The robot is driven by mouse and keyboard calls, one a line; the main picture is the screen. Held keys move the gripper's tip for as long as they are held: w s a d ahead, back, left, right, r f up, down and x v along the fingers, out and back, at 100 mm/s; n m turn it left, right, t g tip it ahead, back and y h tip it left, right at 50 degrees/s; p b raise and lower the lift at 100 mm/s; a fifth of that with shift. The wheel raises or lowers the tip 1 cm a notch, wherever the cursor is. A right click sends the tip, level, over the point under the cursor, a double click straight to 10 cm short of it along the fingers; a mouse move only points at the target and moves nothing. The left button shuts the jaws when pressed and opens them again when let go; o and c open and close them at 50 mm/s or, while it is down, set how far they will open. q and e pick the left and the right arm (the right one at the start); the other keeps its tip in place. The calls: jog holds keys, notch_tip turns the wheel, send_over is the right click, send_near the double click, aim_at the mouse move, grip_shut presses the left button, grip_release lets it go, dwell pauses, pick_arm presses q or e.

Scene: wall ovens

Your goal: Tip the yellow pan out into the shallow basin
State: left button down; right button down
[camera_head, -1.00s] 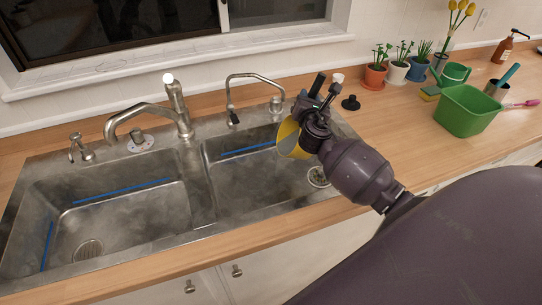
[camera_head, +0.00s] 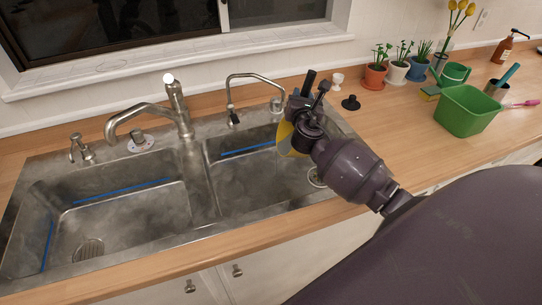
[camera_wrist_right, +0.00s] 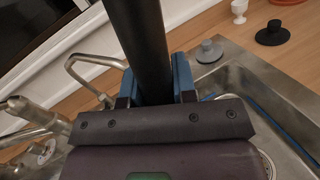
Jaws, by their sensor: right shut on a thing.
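The yellow pan (camera_head: 285,138) is tilted steeply on edge above the right sink basin (camera_head: 240,180), which looks the shallower of the two. Most of the pan is hidden behind my right gripper (camera_head: 305,112). My right gripper is shut on the pan's black handle, which sticks up past the fingers. In the right wrist view the black handle (camera_wrist_right: 140,40) runs between the blue-edged fingers, and the pan's bowl is out of sight. I cannot tell what is in the pan. My left gripper is not in view.
The left sink basin (camera_head: 110,215) lies beyond a metal divider. The big faucet (camera_head: 178,110) and a thin faucet (camera_head: 232,105) stand behind the sink. A white egg cup (camera_head: 337,82), black stopper (camera_head: 351,103) and green tub (camera_head: 468,112) stand on the counter to the right.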

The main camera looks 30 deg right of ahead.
jog(key=shift+w+a+r, duration=0.15)
jog(key=shift+a+r, duration=0.1)
jog(key=shift+a, duration=0.1)
jog(key=shift+w+a+n, duration=0.15)
jog(key=shift+a+n, duration=0.25)
jog(key=shift+a, duration=0.05)
jog(key=shift+w+a+r, duration=0.1)
jog(key=shift+a, duration=0.1)
jog(key=shift+w+a+r+n, duration=0.1)
jog(key=shift+w+a+n, duration=0.15)
jog(key=shift+a+n, duration=0.25)
jog(key=shift+a+t, duration=0.2)
jog(key=shift+t, duration=0.1)
jog(key=shift+w+a+r, duration=0.1)
jog(key=shift+w+a, duration=0.1)
jog(key=shift+a, duration=0.35)
jog(key=shift+w+a+r+n, duration=0.1)
jog(key=shift+w+a+n, duration=0.25)
jog(key=shift+a+n, duration=0.4)
jog(key=shift+w+a+r+n, duration=0.1)
jog(key=shift+w+a+n, duration=0.2)
jog(key=shift+a+n, duration=0.4)
jog(key=shift+a, duration=0.15)
